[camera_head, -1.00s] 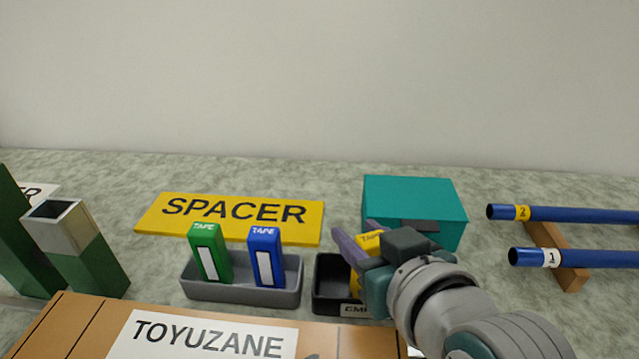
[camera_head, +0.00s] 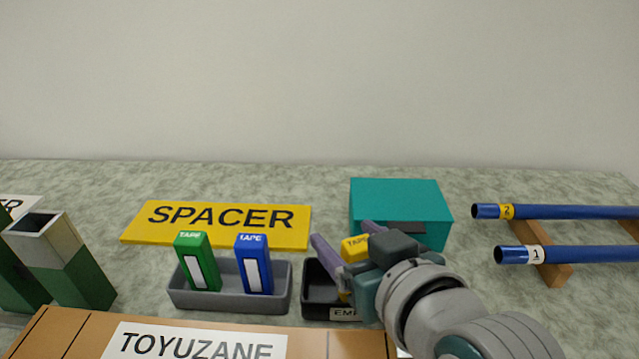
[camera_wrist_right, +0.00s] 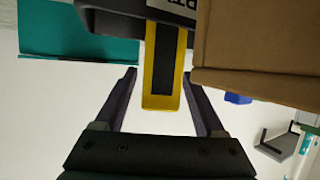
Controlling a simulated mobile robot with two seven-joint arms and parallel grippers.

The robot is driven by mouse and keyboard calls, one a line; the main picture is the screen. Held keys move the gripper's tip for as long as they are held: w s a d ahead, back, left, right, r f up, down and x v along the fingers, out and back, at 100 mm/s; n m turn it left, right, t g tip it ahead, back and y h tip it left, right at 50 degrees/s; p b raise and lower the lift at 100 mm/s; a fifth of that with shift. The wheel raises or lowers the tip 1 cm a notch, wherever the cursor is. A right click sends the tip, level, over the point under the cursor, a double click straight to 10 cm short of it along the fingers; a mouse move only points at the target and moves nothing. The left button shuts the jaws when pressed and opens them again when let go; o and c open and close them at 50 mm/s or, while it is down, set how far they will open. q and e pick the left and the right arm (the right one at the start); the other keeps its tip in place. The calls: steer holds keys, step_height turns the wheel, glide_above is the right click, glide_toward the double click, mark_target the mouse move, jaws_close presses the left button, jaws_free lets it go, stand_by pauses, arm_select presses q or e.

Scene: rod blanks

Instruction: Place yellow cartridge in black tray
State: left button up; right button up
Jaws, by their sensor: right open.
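The yellow cartridge (camera_head: 354,247) stands in the black tray (camera_head: 318,300), whose front label is partly covered by my right arm. My right gripper (camera_head: 341,235) is open, with one finger on each side of the cartridge's upper part. In the right wrist view, the yellow cartridge (camera_wrist_right: 162,85) with its dark strip lies between the spread fingers of the right gripper (camera_wrist_right: 167,75), with a gap on both sides. The tray (camera_wrist_right: 115,18) shows there at the top. My left gripper is not in view.
A grey tray (camera_head: 230,303) with green (camera_head: 197,262) and blue (camera_head: 254,265) cartridges stands left of the black tray. A teal box (camera_head: 398,200) is close behind my right gripper. A brown box (camera_head: 70,335) lies in front. Blue rods (camera_head: 590,254) rest at right.

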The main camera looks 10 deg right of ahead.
steer(key=s+d+r+g+p, duration=0.1)
steer(key=s+g, duration=0.4)
steer(key=s, duration=0.6)
steer(key=s+d+r+g+h+p, duration=0.1)
steer(key=s+d+g, duration=0.4)
steer(key=s, duration=0.7)
step_height(320, 180, up, 2)
steer(key=shift+d+r+n+p, duration=0.25)
steer(key=shift+d+n+p, duration=0.15)
steer(key=shift+p, duration=0.1)
